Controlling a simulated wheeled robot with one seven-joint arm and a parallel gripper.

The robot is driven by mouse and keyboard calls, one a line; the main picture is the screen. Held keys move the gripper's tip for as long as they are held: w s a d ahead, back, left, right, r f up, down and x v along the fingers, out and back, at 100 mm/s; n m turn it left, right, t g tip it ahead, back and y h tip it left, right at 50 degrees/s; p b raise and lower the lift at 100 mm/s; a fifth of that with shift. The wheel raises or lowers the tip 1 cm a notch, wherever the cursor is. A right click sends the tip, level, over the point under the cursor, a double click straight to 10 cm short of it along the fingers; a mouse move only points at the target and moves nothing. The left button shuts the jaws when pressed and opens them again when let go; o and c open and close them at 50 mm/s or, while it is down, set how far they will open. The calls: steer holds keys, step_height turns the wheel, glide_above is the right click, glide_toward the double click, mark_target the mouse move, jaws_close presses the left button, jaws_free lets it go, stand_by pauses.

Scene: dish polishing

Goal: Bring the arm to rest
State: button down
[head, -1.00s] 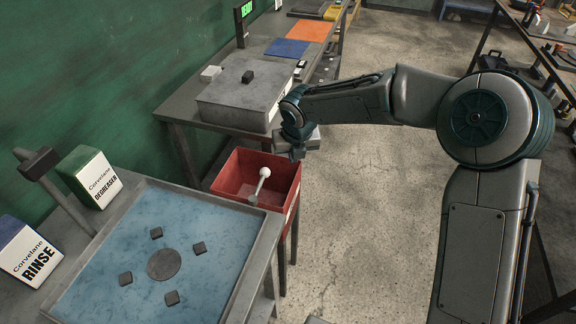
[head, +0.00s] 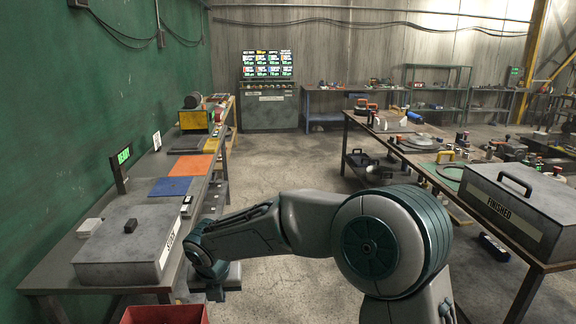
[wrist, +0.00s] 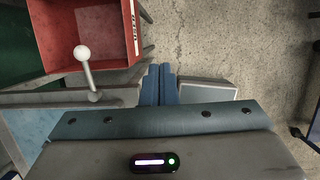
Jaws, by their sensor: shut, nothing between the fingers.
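My gripper (head: 217,290) hangs at the end of my bent arm, low in the head view, beside the right edge of the red bin (head: 165,315). In the wrist view its two blue-grey fingers (wrist: 160,85) are pressed together with nothing between them. The wrist view also shows the red bin (wrist: 122,25), up and left of the fingers and apart from them. A white ball-headed stick (wrist: 83,55) stands out at the bin's near side.
A grey box (head: 130,250) sits on the left bench, with blue (head: 170,187) and orange (head: 192,165) mats behind. A grey case marked FINISHED (head: 515,215) stands on the right table. Concrete floor (head: 285,165) between the benches is clear.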

steer(key=s+d+r+m+h, duration=0.1)
steer(key=s+d+r+m, duration=0.25)
steer(key=d+m, duration=0.65)
steer(key=s+d+r+m+h, duration=0.1)
steer(key=s+d+r+m, duration=0.25)
steer(key=d+m, duration=0.7)
steer(key=s+d+m+y, duration=0.1)
steer(key=s+d+m, duration=1.1)
steer(key=m, duration=0.5)
steer(key=shift+s+d+r+b, duration=0.2)
steer(key=shift+s+r+b, duration=0.2)
steer(key=shift+r, duration=0.05)
steer(key=shift+a, duration=0.1)
